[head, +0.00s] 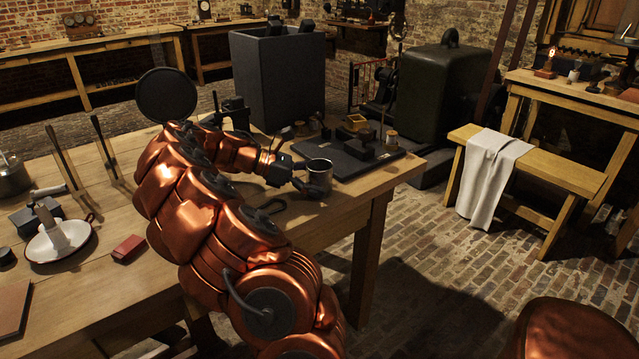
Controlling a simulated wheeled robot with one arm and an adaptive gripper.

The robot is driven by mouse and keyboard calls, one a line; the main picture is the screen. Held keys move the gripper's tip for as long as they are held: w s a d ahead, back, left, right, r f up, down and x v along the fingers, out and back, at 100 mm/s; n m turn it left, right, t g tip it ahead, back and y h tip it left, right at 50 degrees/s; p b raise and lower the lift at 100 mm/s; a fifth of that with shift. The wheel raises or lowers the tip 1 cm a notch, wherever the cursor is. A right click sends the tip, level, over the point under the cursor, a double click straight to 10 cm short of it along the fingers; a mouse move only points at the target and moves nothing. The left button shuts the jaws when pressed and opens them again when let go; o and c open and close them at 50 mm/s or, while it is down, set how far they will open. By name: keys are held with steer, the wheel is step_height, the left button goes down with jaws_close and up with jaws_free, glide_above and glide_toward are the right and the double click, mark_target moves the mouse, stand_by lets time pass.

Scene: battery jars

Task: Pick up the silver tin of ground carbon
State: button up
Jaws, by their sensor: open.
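My gripper (312,186) is at the end of my copper-coloured arm, reaching in from the left. Its dark fingers are open at the tin's left and front side, low on its body. Whether they touch the tin cannot be told. The far finger is partly hidden.
A dark slab (350,160) with small blocks and pots lies right behind the tin. A large grey jar (275,80) stands further back. A white enamel dish (58,243) and a red box (129,248) are at the left. The table's front edge is close by.

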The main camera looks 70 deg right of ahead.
steer(key=shift+c, duration=0.3)
steer(key=c, duration=1.2)
